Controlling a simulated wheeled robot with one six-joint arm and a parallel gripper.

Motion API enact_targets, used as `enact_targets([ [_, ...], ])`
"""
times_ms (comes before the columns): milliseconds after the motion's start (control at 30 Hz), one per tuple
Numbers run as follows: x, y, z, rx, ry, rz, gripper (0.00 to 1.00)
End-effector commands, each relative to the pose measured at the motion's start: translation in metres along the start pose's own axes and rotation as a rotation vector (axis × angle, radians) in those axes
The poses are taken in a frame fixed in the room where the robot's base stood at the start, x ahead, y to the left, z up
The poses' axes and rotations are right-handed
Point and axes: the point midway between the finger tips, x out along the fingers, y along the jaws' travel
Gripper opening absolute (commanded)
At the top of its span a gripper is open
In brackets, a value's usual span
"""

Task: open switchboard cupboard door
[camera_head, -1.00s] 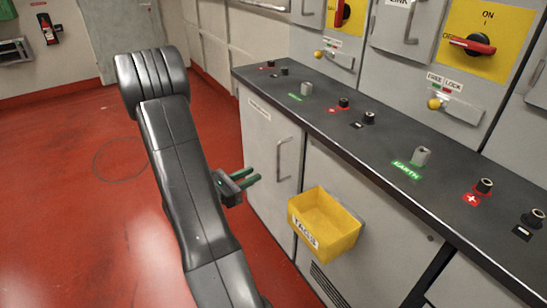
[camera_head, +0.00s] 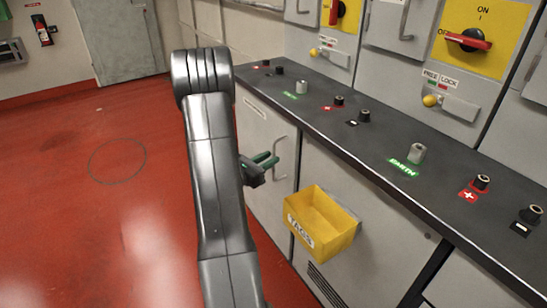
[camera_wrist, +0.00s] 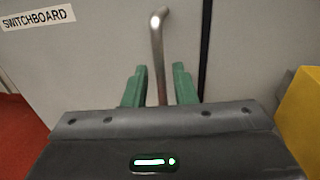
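The switchboard cupboard door (camera_head: 258,150) is a grey panel below the dark counter, and it looks shut. Its metal bar handle (camera_head: 283,152) stands upright near the door's right side. In the wrist view the handle (camera_wrist: 158,50) runs down between the two green fingers of my gripper (camera_wrist: 159,85). The fingers are apart, with a gap on each side of the bar. The lower part of the handle is hidden behind the gripper body. In the head view my gripper (camera_head: 268,162) is right in front of the handle. A "SWITCHBOARD" label (camera_wrist: 38,17) is on the door.
A yellow "TAGS" bin (camera_head: 320,222) hangs on the panel right of the door, close to my gripper. The counter (camera_head: 330,125) with several terminals juts above. Red floor (camera_head: 120,220) lies clear to the left.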

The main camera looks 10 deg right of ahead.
Motion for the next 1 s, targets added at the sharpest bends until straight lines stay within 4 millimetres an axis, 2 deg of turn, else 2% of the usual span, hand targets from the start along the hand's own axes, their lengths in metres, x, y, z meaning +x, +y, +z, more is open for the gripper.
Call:
enact_targets([
  [200,0.023,0.000,0.000,0.001,0.000,-0.001,0.24],
  [567,0.027,0.000,0.000,0.000,0.000,0.000,0.24],
  [700,0.027,0.000,0.000,0.000,0.000,0.000,0.01],
  [1000,0.026,0.001,0.000,0.000,0.000,-0.001,0.00],
])
